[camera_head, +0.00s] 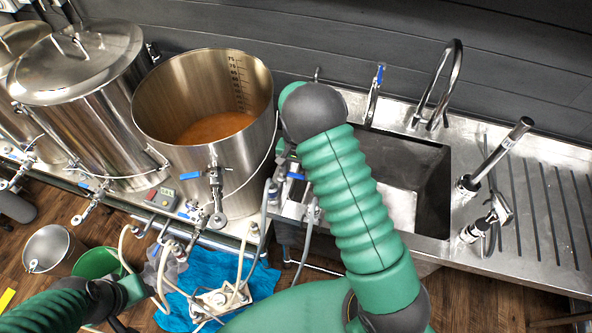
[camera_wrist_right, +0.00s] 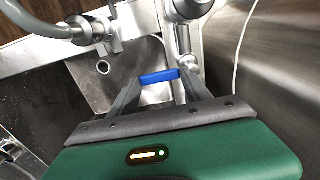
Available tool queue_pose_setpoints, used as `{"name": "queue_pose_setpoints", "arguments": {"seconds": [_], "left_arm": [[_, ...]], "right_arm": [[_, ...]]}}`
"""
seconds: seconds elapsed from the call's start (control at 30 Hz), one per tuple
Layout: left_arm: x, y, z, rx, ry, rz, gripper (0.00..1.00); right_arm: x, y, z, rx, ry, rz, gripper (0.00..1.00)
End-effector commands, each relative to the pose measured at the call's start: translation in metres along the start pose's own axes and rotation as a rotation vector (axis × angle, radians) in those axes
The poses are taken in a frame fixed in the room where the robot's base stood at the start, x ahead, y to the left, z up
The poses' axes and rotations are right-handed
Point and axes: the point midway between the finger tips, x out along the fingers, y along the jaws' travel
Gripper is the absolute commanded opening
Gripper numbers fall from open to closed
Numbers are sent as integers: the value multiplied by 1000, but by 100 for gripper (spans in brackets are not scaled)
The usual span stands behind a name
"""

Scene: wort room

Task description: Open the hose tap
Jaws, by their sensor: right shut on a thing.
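A tap with a blue lever handle (camera_wrist_right: 160,77) shows in the wrist view at the sink's edge. My right gripper (camera_wrist_right: 158,88) has its two grey fingers on either side of this blue lever, shut on it. In the head view a blue handle (camera_head: 296,176) shows beside my right forearm, at the sink's left edge. My green right arm hides most of the right gripper there. My left gripper (camera_head: 134,289) is at the lower left, over the floor near the hoses. Its fingers cannot be made out.
An open steel kettle (camera_head: 165,140) with amber liquid stands left of the sink (camera_head: 433,180). Hoses and a pump (camera_head: 215,299) lie below on a blue cloth (camera_head: 265,281). A green bucket (camera_head: 92,262) and a steel pail (camera_head: 52,247) stand on the floor. A tall faucet (camera_head: 456,70) rises behind the sink.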

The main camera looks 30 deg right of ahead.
Motion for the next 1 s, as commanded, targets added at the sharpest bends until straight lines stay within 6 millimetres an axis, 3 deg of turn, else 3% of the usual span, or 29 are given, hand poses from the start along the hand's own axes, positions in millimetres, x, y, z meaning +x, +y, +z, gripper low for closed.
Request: {"name": "queue_pose_setpoints", "arguments": {"seconds": [0.37, 1.0], "left_arm": [[4, 0, 1, 0, 0, 0, 36], [17, 0, 4, 0, 0, 0, 36]], "right_arm": [[0, -1, -5, -125, -3, -1, 0], [0, -12, -32, -704, -3, -1, 0]]}}
